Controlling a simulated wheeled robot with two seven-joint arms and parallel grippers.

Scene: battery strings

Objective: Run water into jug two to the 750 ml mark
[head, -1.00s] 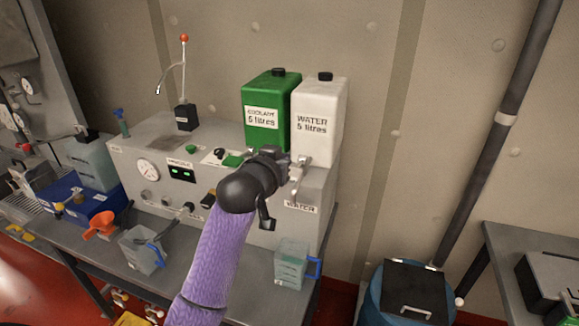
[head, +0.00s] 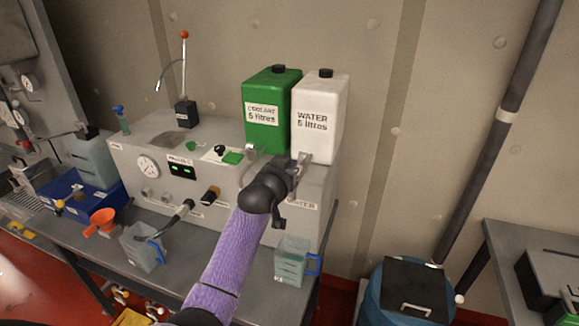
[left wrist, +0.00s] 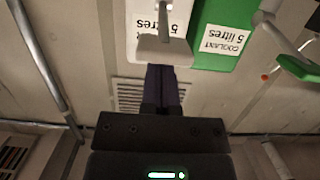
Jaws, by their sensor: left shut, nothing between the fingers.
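The white water container (head: 318,118), labelled "WATER 5 litres", stands on the grey bench unit. Its tap is mostly hidden by my left gripper (head: 301,166) in the head view. In the left wrist view the pale tap body (left wrist: 165,50) shows below the container. My left gripper (left wrist: 162,72) is shut and empty, its fingertips at the tap; I cannot tell if they touch it. A clear jug with a blue handle (head: 291,262) stands upright below the water outlet. Another blue-handled jug (head: 142,250) stands further left. I cannot read which is jug two. My right gripper is not in view.
The green coolant container (head: 268,92) stands directly left of the water container. An orange funnel (head: 102,220) and a hose nozzle (head: 184,210) are near the left jug. A blue drum (head: 410,295) stands on the floor to the right, beyond the bench end.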

